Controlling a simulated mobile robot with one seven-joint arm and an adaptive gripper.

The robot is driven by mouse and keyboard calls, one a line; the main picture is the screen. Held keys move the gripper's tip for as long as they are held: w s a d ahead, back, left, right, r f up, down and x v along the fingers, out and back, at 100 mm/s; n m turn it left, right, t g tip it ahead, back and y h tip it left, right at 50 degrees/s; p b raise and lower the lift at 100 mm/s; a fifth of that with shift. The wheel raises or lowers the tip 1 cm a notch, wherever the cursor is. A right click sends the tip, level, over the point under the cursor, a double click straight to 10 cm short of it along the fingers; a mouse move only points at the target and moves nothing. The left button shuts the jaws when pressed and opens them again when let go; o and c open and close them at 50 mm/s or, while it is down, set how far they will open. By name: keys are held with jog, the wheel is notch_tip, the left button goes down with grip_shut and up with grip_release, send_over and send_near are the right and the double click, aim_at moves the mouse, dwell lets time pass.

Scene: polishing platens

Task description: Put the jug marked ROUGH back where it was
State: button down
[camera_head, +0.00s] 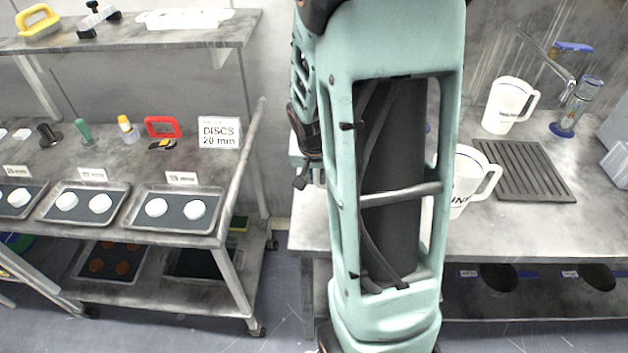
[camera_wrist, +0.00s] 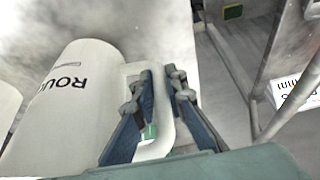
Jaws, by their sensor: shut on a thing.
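The white jug marked ROUGH (camera_wrist: 72,95) fills the left of the wrist view, its lettering upside down there. My gripper (camera_wrist: 160,80) has one finger on each side of the upright part of the jug's handle (camera_wrist: 172,122) and is shut on it. I cannot tell whether the jug's base touches the bench. In the head view my own arm covers the middle of the picture, and I cannot make out the ROUGH jug there.
The steel bench (camera_head: 540,225) on the right carries a white jug (camera_head: 462,178) partly behind my arm, another jug (camera_head: 507,105), a dark slatted drain mat (camera_head: 520,168) and a blue-based glass cylinder (camera_head: 580,105). A rack with disc trays (camera_head: 172,222) stands left, a floor gap between.

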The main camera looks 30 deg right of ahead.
jog(key=shift+f, duration=0.7)
jog(key=shift+s, duration=0.1)
jog(key=shift+f+b, duration=0.2)
jog(key=shift+b, duration=0.2)
jog(key=c, duration=2)
grip_release()
jog(key=shift+o, duration=0.2)
jog(key=shift+r, duration=0.1)
jog(key=shift+r+p, duration=0.2)
jog(key=shift+p, duration=0.15)
jog(key=p+v, duration=0.6)
jog(key=v, duration=0.6)
